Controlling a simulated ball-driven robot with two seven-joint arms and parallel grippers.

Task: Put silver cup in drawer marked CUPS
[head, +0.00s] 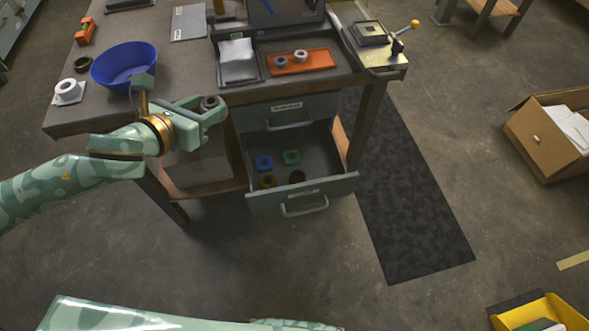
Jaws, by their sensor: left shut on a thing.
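My left gripper (212,109) is shut on a small grey metallic cup (209,102), held in front of the bench's front edge, left of the open drawer. The jaws hide part of the cup. The drawer (330,187) is pulled out below a closed one and holds a blue part (264,163), a green part (291,157), a brown ring (268,181) and a dark round part (297,176). A label (287,106) on the closed drawer is too small to read. I see no readable CUPS mark. My right gripper is out of view.
On the bench (190,70) are a blue bowl (124,65), a white ring part (67,88), and an orange tray (320,61) with two small grey parts. A vise-like fixture (380,45) stands at the right. A cardboard box (545,140) lies on the floor.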

